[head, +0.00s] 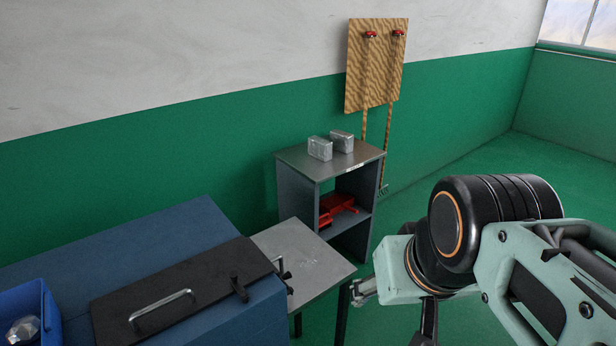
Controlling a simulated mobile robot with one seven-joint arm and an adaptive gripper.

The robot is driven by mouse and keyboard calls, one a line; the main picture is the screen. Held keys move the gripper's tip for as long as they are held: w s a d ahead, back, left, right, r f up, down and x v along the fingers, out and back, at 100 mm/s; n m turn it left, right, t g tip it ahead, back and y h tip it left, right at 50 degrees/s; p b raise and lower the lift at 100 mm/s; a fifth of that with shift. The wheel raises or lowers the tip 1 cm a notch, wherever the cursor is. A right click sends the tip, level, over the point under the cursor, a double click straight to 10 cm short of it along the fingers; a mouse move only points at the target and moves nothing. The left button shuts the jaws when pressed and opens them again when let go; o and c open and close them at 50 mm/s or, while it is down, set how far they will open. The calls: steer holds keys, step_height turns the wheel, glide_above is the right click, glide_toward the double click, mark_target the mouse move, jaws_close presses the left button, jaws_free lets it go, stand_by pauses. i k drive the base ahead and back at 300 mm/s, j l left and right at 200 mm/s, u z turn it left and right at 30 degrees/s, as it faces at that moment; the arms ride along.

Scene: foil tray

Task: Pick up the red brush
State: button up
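A red object (337,204) lies on the inner shelf of a small grey cabinet (297,181). It may be the red brush, but its shape is too small and shaded to be sure. My arm comes in from the right, in front of the cabinet. A small silvery part at its end, seemingly my gripper (362,291), shows near the grey table's right edge, apart from the red object. Its fingers are not clear enough to tell whether they are open or shut.
Two foil blocks (320,149) (342,141) stand on the cabinet. A wooden board (376,75) with red fittings hangs behind. A grey side table (305,257) adjoins a blue grill-like box with a black lid (185,297). A blue bin (32,303) stands left. Green floor is open at right.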

mark_target(323, 222)
steer(key=z, duration=0.45)
steer(key=i+z, duration=0.35)
steer(key=i, duration=2.85)
steer(key=i+u, duration=0.15)
steer(key=i, duration=0.35)
steer(key=i+l+u, duration=0.15)
steer(key=i, duration=0.35)
steer(key=u, duration=2.65)
